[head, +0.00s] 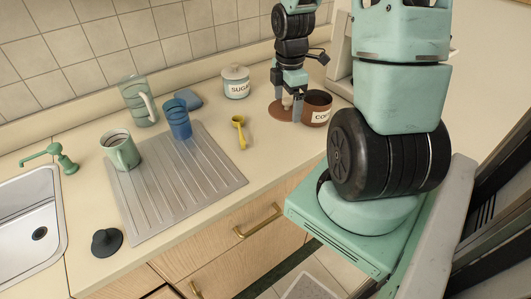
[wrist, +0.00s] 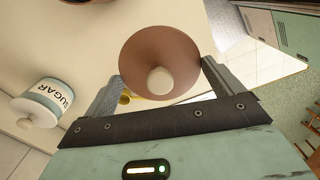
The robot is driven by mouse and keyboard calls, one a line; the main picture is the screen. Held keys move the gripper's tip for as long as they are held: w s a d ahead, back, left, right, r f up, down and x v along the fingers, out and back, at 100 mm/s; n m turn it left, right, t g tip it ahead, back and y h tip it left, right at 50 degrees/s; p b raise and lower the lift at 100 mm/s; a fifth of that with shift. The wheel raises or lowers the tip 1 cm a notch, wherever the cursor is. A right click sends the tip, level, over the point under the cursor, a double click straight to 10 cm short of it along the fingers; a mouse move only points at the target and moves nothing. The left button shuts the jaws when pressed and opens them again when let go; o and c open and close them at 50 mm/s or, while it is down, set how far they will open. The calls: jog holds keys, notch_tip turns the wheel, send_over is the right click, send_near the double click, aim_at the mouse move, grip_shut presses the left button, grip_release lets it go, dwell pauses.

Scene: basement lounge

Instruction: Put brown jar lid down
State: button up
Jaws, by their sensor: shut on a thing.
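The brown jar lid (head: 277,113), a round disc with a pale knob, is at my gripper (head: 287,108) on the counter's right part, left of the brown jar. In the wrist view the lid (wrist: 150,50) is between the fingers of my gripper (wrist: 163,80), its knob towards the camera. My gripper is shut on the lid. The lid is low over the counter or touching it; I cannot tell which. The brown jar (head: 318,106), its label partly hidden, stands open just right of the lid.
A sugar jar (head: 236,84) stands behind and left. A yellow scoop (head: 240,132) lies left of the lid. A blue cup (head: 178,120) and green mug (head: 120,150) are by the ridged drainboard (head: 190,190). Bare counter (head: 275,155) lies in front of the lid.

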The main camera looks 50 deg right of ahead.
aim_at(285, 110)
jog(key=f, duration=0.5)
jog(key=shift+a+f, duration=0.15)
jog(key=shift+a, duration=0.25)
jog(key=shift+f, duration=2.5)
jog(key=shift+f, duration=0.1)
